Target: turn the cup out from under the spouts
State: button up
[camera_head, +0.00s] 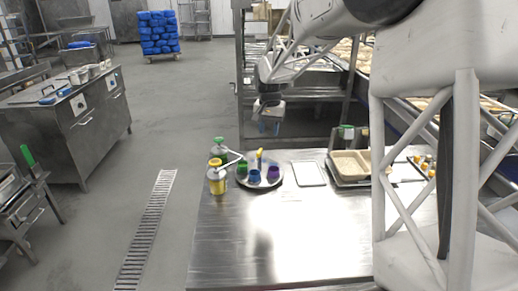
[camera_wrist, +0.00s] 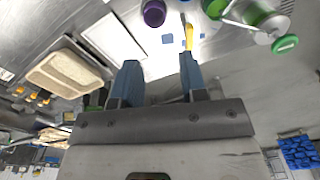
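A round metal tray (camera_head: 262,184) on the steel table carries a green cup (camera_head: 242,168), a blue cup (camera_head: 254,176) and a purple cup (camera_head: 273,172). Two pump dispensers, one green-topped (camera_head: 218,152) and one yellow (camera_head: 216,180), stand at its left. Their spouts reach right to about above the green cup; exact alignment is unclear. A yellow upright piece (camera_head: 259,158) stands at the tray's back.
A white flat board (camera_head: 309,174) lies right of the tray. A beige food container (camera_head: 350,164) stands farther right, with small yellow-orange items (camera_head: 425,164) beyond. The table front (camera_head: 270,235) is clear. A metal rack (camera_head: 305,95) stands behind.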

send_over(260, 151)
jog(key=shift+m, duration=0.3)
notch_tip(260, 151, down, 5)
jog(key=shift+w+a+r, duration=0.1)
jog(key=shift+w, duration=0.05)
jog(key=shift+f, duration=3.95)
grip_shut()
